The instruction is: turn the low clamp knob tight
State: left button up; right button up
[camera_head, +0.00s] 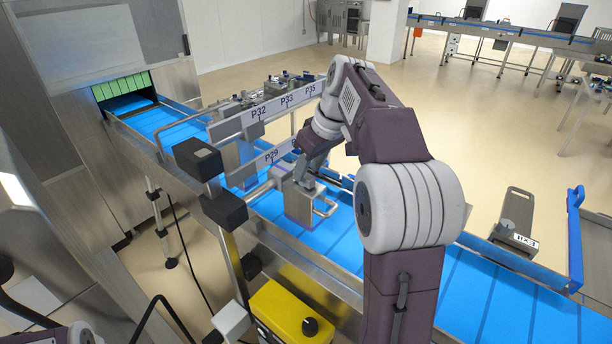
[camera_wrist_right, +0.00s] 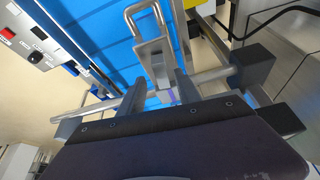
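My right gripper (camera_head: 302,172) reaches down to a grey metal clamp block (camera_head: 298,205) with a U-shaped handle, on the low guide rail (camera_head: 262,163) marked P29. In the right wrist view the two fingers (camera_wrist_right: 162,84) stand apart, with the clamp block (camera_wrist_right: 152,58) and its handle (camera_wrist_right: 143,12) showing between and beyond them. A small lilac patch shows between the fingers near the palm. I cannot make out the knob itself clearly; the gripper and arm hide much of that spot. My left gripper is not in view.
The upper rail (camera_head: 270,108) marked P32 to P35 runs just above and behind. Black blocks (camera_head: 199,160) on a post stand left of it. The blue conveyor (camera_head: 345,245) runs below. A yellow box (camera_head: 290,312) with a black knob is in front.

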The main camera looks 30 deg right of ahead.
jog(key=shift+w+a+f, duration=0.1)
jog(key=shift+w+f, duration=0.15)
jog(key=shift+f, duration=0.4)
jog(key=shift+w+a+f, duration=0.1)
jog(key=shift+a+f, duration=0.05)
jog(key=shift+f, duration=0.1)
grip_shut()
